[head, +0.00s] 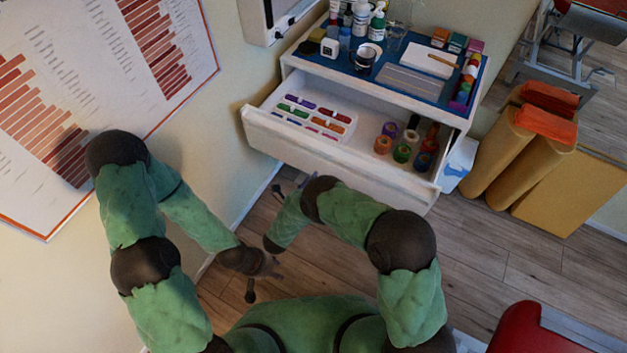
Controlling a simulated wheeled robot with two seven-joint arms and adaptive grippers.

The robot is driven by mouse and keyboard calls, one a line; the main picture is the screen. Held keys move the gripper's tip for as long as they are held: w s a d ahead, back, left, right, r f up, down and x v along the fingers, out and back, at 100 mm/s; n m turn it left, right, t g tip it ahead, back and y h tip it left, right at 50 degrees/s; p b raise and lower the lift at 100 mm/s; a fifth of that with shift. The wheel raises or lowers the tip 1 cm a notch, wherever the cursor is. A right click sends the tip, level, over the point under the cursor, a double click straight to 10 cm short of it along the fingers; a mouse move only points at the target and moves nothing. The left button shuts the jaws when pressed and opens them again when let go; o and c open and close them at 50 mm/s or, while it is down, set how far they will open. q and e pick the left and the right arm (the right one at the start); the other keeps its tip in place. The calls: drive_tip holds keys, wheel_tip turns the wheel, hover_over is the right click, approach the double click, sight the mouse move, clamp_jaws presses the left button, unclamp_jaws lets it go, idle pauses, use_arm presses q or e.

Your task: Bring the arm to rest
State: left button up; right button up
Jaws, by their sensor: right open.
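My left gripper (264,283) is low in the head view, over the wooden floor. Its dark fingers stand apart with nothing between them. My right gripper (289,187) is higher up, just below the left part of the open drawer's front, and partly hidden by my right wrist. Its fingers are apart and hold nothing that I can see. Both arms are bent, with their grippers close together in front of my body. I cannot tell whether the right gripper touches the drawer front.
A white cabinet with a blue top (412,86) carries bottles and boxes. Its drawer (325,152) is pulled out, holding colored items. A wall chart (95,95) is at left. Tan rolls (497,155) stand at right. A red seat (515,328) is at lower right. Floor (480,255) between is clear.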

drive_tip(key=s+d+f+n+g+y, duration=0.1)
drive_tip(key=d+f+n+g+y, duration=0.1)
drive_tip(key=f+n+g+y, duration=0.25)
drive_tip(key=s+d+f+n+g+y, duration=0.1)
drive_tip(key=d+f+n+y, duration=0.1)
drive_tip(key=f+n+y, duration=0.4)
drive_tip(key=s+r+n+g+y, duration=0.1)
drive_tip(key=s+n+g, duration=0.3)
drive_tip(key=s, duration=0.7)
drive_tip(key=s+d+r+n+g+y, duration=0.1)
drive_tip(key=s+n+g+y, duration=0.1)
drive_tip(key=s+n+g, duration=0.3)
drive_tip(key=s+n, duration=0.3)
drive_tip(key=s, duration=0.4)
drive_tip(key=shift+s+r, duration=0.2)
drive_tip(key=shift+r, duration=0.15)
drive_tip(key=shift+y, duration=0.25)
idle(4.0)
